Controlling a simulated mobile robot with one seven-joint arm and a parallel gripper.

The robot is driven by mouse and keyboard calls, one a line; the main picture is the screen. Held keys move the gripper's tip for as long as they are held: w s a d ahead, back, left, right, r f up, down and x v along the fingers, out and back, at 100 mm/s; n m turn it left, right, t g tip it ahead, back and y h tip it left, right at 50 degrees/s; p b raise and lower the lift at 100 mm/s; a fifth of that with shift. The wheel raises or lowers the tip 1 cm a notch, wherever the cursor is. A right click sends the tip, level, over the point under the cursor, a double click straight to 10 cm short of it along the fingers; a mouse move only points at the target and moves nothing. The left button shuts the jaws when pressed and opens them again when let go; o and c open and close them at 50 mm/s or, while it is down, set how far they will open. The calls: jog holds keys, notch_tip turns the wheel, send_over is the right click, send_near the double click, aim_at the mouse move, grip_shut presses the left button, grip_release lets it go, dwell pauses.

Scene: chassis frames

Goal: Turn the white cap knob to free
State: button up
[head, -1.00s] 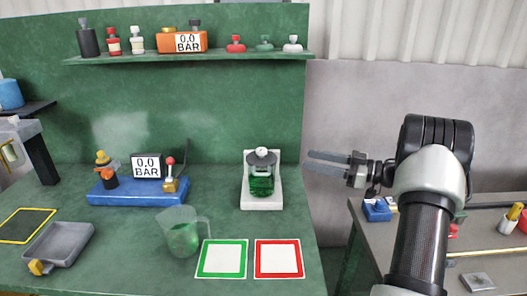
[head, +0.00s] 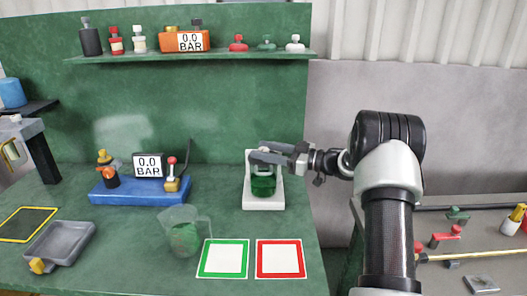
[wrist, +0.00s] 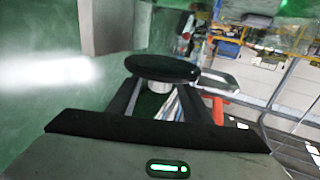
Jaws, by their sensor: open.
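The jar of green liquid (head: 263,186) stands upright on a white stand (head: 263,206) at the bench's right end. My gripper (head: 262,155) has come in from the right at the height of the jar's top. Its fingers cover most of the dark lid and the white cap knob in the head view. In the wrist view the black disc of the lid (wrist: 162,67) lies just beyond my gripper (wrist: 160,103). A small whitish part, probably the knob (wrist: 158,87), shows between the spread fingers. The fingers are open; I cannot tell whether either touches the knob.
A clear beaker (head: 184,232) stands in front left of the jar. Green (head: 222,258) and red (head: 280,258) framed squares lie in front. A blue gauge base (head: 140,194) is to the left. A shelf (head: 190,57) with bottles and valves hangs above.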

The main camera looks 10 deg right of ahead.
jog(key=shift+w+a, duration=0.15)
jog(key=shift+a, duration=0.05)
jog(key=c, duration=1.1)
jog(key=shift+w+n+g+y, duration=0.1)
jog(key=shift+n+g+y, duration=0.7)
jog(key=shift+n+g, duration=0.45)
jog(key=shift+n+g+y, duration=0.5)
jog(key=shift+n+g, duration=0.45)
jog(key=shift+g, duration=1)
jog(key=shift+o, duration=0.2)
jog(key=o, duration=1.1)
jog(key=shift+c, duration=0.2)
